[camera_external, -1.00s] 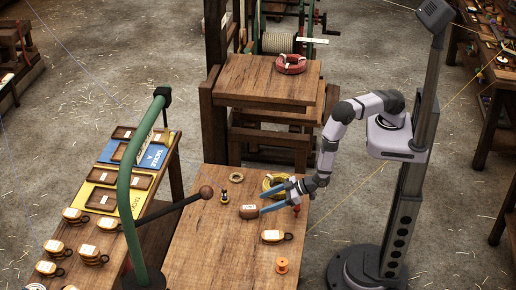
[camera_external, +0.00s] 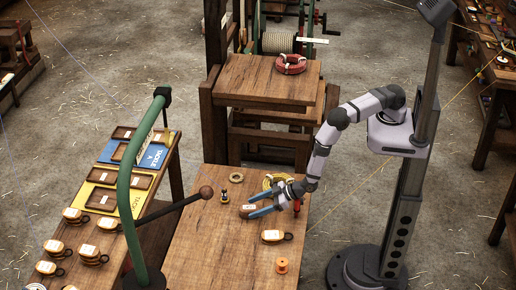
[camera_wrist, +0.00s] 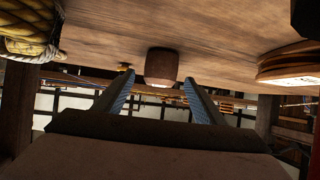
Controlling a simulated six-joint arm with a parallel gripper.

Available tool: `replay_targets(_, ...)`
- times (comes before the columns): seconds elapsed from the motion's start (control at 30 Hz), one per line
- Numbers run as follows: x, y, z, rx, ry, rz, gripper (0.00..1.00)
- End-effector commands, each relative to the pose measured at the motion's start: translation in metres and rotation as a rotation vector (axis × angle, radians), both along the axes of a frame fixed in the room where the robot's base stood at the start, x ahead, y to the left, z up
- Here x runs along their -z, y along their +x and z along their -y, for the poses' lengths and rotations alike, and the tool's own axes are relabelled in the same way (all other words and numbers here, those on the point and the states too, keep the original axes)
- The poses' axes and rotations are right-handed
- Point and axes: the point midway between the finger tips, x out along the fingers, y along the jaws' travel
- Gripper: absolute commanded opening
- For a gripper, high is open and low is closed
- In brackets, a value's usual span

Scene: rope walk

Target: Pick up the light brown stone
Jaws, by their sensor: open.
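A brown, rounded, stone-like piece with a white label (camera_external: 247,211) lies on the wooden bench. It is also in the wrist view (camera_wrist: 161,64), straight ahead and apparently between the lines of my two fingers. Its brown looks fairly dark in that view. My gripper (camera_external: 248,207) is open, with its blue fingers low over the bench and their tips at the piece. In the wrist view my gripper (camera_wrist: 159,79) shows both fingers spread and nothing clamped between them. I cannot tell whether a finger touches the piece.
A yellow rope coil (camera_external: 270,181) lies behind my gripper, with a small brass item (camera_external: 224,196) left of it. A labelled pulley block (camera_external: 272,236) and an orange spool (camera_external: 281,266) lie nearer the front. A dark rod with a ball end (camera_external: 206,192) juts over the bench's left side.

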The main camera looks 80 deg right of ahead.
Motion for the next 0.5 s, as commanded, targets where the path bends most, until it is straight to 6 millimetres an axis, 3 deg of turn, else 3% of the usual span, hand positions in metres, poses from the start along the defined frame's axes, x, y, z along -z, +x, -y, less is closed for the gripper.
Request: replay_targets(0.5, 0.0061, 0.0101, -0.0015, 0.0, 0.0, 0.0, 0.64)
